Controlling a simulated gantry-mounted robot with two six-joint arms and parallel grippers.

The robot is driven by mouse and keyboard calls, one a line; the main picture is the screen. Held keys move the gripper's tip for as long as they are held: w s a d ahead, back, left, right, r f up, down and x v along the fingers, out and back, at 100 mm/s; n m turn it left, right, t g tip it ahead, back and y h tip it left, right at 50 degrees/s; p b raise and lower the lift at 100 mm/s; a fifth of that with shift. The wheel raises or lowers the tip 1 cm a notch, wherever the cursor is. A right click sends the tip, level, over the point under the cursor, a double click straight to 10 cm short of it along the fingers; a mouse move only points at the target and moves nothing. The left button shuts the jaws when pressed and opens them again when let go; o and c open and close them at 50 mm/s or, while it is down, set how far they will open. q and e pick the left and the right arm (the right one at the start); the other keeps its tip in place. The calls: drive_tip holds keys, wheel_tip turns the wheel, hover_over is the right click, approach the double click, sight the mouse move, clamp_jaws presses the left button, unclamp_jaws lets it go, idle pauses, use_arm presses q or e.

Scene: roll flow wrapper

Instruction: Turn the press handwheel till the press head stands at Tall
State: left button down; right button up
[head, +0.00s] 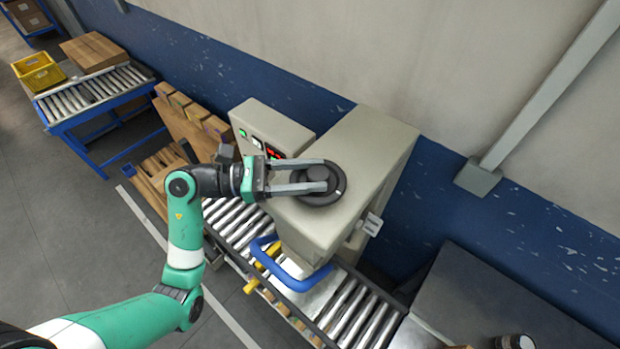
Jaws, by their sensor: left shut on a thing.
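The press handwheel (337,194) is a dark round wheel with a hub on the beige press housing (376,150). My left gripper (325,176) reaches over it from the left, with its two grey fingers on either side of the wheel's hub. The gripper is shut on the hub, and the fingers cover part of the wheel. A small light-coloured piece (373,224) sits on the housing's right side; any marking on it is too small to read. The press head and the Tall mark cannot be made out. My right gripper is not in view.
A control box (268,125) with lit buttons and a red display stands behind the wheel. A blue bar handle (290,283) sits over the roller conveyor (352,310) in front. A dark table (470,300) is at right. Cartons (92,50) and a yellow crate (38,72) are far left.

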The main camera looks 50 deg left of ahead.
use_arm(q)
drive_tip(key=m+g+h+b, duration=0.2)
drive_tip(key=m+g+b, duration=0.1)
drive_tip(key=b, duration=0.1)
drive_tip(key=m+g+h+b, duration=0.2)
drive_tip(key=g+h+b, duration=0.1)
drive_tip(key=g+b, duration=0.1)
drive_tip(key=w+m+g+h+b, duration=0.1)
drive_tip(key=m+g+h+b, duration=0.1)
drive_tip(key=m+g+b, duration=0.1)
drive_tip(key=shift+a+f+m+g+h+b, duration=0.3)
drive_tip(key=shift+g+b, duration=0.2)
drive_tip(key=shift+b, duration=0.85)
drive_tip(key=shift+w+r+m+g+b, duration=0.1)
drive_tip(key=shift+r+m+g+b, duration=0.2)
drive_tip(key=shift+m+g+b, duration=0.7)
drive_tip(key=shift+c, duration=1.4)
unclamp_jaws()
drive_tip(key=shift+a, duration=0.1)
